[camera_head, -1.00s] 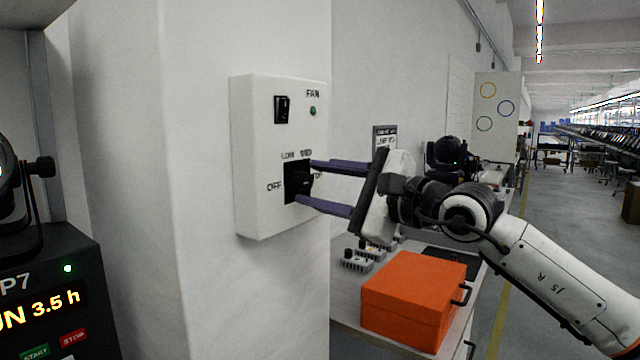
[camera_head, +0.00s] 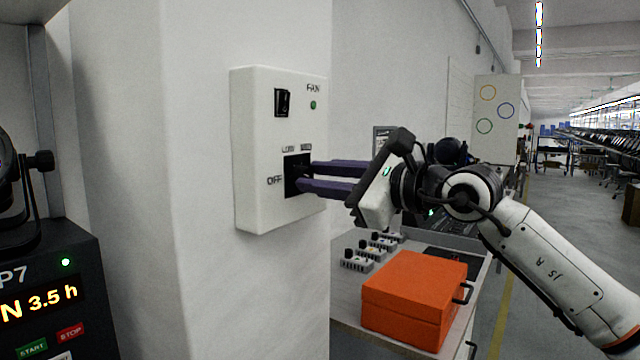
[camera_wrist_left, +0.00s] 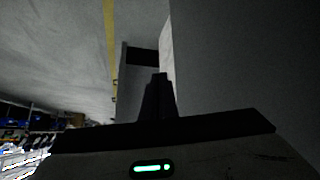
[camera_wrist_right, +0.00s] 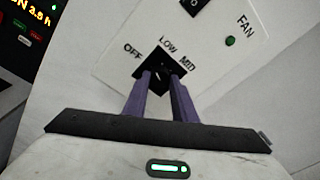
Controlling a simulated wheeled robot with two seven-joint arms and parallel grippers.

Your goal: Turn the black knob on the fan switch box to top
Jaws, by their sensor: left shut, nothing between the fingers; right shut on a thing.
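The white fan switch box (camera_head: 262,150) is mounted on the pillar, with OFF, LOW and MID printed around a black square plate. The black knob (camera_head: 299,176) sits at that plate and is mostly hidden by my fingers, so I cannot tell its exact pointing. My right gripper (camera_head: 304,178) is shut on the knob, its purple fingers reaching in from the right. The right wrist view shows both fingertips at the black plate (camera_wrist_right: 160,72), on either side of the knob. My left gripper (camera_wrist_left: 160,85) is shut and empty, away from the box; it is not visible in the head view.
A black rocker switch (camera_head: 283,102) and a green light (camera_head: 313,105) are above the knob. An orange box (camera_head: 415,298) and several small knobbed units (camera_head: 357,262) stand on the bench below my right arm. A black machine with a display (camera_head: 45,290) is at the left.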

